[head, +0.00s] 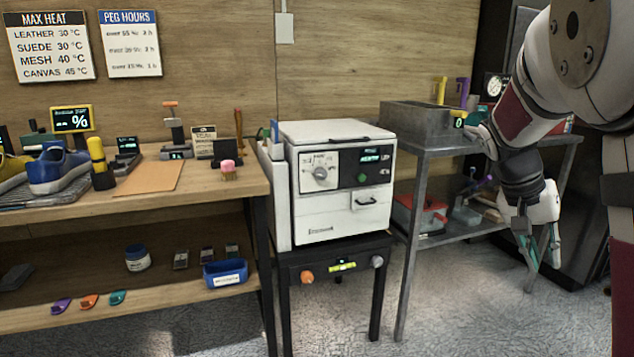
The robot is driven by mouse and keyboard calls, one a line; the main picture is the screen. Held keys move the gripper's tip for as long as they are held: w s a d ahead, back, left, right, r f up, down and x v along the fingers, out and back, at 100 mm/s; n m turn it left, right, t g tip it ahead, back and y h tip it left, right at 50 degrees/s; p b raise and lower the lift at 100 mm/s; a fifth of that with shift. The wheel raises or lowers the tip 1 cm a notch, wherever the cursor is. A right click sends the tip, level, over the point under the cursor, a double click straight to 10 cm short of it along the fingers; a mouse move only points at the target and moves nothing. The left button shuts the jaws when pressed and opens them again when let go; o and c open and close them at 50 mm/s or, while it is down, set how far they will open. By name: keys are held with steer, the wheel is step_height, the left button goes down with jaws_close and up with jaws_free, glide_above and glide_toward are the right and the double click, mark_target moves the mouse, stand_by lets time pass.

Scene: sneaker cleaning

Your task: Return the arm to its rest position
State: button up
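My gripper (543,246) hangs at the right of the head view, pointing down, in front of the metal table's right end. Its fingers look spread apart, with nothing seen between them. My arm (522,122) comes down from the upper right, bent at the elbow. The gripper is apart from the workbench and the white machine.
A wooden workbench (200,198) with a blue sneaker (58,168) stands left. A white machine (341,185) sits on a black stand (333,260) in the middle. A metal table (437,147) with a grey basin (420,120) stands right. Carpeted floor in front is clear.

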steer(key=s+a+n+y, duration=0.25)
steer(key=s+a, duration=0.45)
steer(key=s, duration=0.4)
steer(key=s+a+n+t+y, duration=0.1)
steer(key=s+a+n, duration=0.2)
steer(key=s+a, duration=0.65)
steer(key=s+a+n+y, duration=0.25)
steer(key=s+a, duration=0.35)
steer(key=s, duration=0.6)
step_height(320, 180, up, 30)
steer(key=d+t+p, duration=0.1)
steer(key=t+p, duration=0.3)
steer(key=p, duration=2.5)
steer(key=shift+r+n, duration=0.25)
steer(key=shift+n, duration=0.05)
